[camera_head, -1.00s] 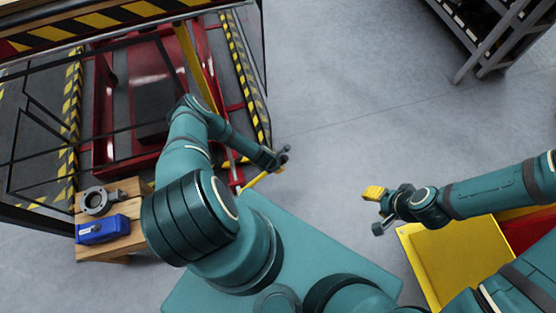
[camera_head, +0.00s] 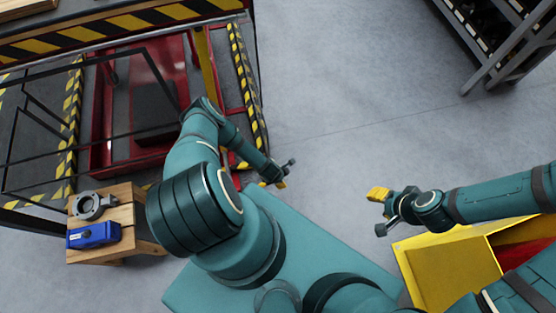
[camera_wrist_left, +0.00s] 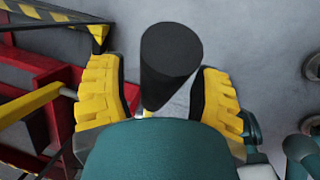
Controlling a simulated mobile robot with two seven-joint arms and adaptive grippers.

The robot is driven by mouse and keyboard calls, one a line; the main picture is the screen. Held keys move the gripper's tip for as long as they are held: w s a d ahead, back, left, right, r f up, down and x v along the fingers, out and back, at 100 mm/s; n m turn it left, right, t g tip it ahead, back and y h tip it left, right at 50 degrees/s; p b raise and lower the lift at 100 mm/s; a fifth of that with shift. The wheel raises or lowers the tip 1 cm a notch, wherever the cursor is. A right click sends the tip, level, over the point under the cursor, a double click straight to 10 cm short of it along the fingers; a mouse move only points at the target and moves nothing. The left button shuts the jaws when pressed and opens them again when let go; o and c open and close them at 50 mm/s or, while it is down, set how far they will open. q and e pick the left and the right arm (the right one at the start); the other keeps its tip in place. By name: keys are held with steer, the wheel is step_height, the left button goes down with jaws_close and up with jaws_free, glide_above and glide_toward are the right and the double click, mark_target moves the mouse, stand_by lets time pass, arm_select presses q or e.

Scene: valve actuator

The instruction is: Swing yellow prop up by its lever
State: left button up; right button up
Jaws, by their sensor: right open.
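The yellow prop (camera_head: 207,65) is a bar under the raised platform in the head view. It also seems to show as a yellow bar in the left wrist view (camera_wrist_left: 30,104). A black cylinder (camera_wrist_left: 170,65), seemingly the lever's grip, stands between the fingers of my left gripper (camera_wrist_left: 160,100). Floor shows between it and the right-hand finger, so the fingers look open around it. In the head view my left gripper (camera_head: 286,173) is right of the lift's striped edge, and the grip is not clear there. My right gripper (camera_head: 381,212) is open and empty over the floor.
A wooden stand (camera_head: 118,215) at left bears a grey valve body (camera_head: 93,206) and a blue actuator (camera_head: 93,234). The red lift base (camera_head: 110,155) lies behind black rails. A yellow bin (camera_head: 450,270) is at lower right, a rack (camera_head: 510,45) at upper right. Open floor lies between.

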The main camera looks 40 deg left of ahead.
arm_select(q)
steer(key=shift+r, duration=0.1)
steer(key=v, duration=1.2)
stand_by(0.5)
